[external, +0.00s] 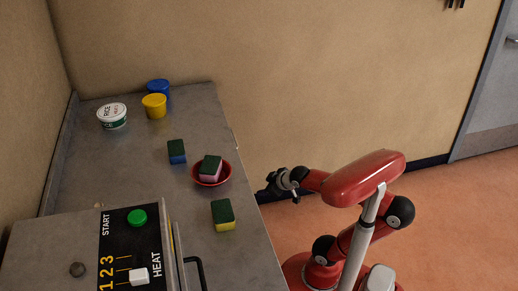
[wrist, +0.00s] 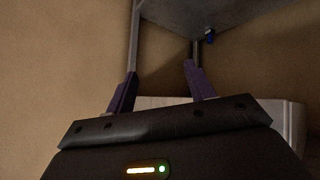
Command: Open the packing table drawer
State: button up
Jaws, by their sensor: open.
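The packing table (external: 150,150) has a grey top and stands along the left wall. Its drawer front and handle do not show in the external view. My gripper (external: 272,188) is beside the table's right edge, apart from the things on top. In the wrist view, my gripper (wrist: 160,70) has its two dark purple fingers spread wide with nothing between them. A grey slab (wrist: 225,14) shows above the fingers, with a small blue item (wrist: 210,38) beneath it. A pale box-like shape (wrist: 290,118) lies behind the gripper; I cannot tell whether it is the drawer.
A heating appliance (external: 60,235) stands in front. Floor (external: 455,220) is clear at right.

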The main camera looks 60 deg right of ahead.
jog(key=w+d+r+n+t, duration=0.1)
jog(key=w+d+r+t, duration=0.1)
jog(key=w+d, duration=0.1)
jog(key=w+d+r+n+t+h+b, duration=0.1)
jog(key=w+d+r+t, duration=0.1)
jog(key=w+d+r, duration=0.1)
jog(key=w+d+r+n+t+h, duration=0.1)
jog(key=w+d+r+n+t, duration=0.1)
jog(key=w+d, duration=0.1)
jog(key=shift+w+d+r+b, duration=0.2)
jog(key=shift+d+r+b, duration=0.05)
jog(key=shift+d+b, duration=0.15)
jog(key=c, duration=0.4)
jog(key=w+d+r+n+t+y+b, duration=0.2)
jog(key=w+d+r+n+t+y, duration=0.15)
jog(key=n, duration=0.45)
jog(key=w+a+n+y, duration=0.4)
jog(key=w+n+y, duration=0.1)
jog(key=n+y, duration=0.3)
jog(key=shift+w+a+n, duration=0.15)
jog(key=shift+a+n, duration=0.25)
jog(key=shift+c, duration=0.3)
grip_shut()
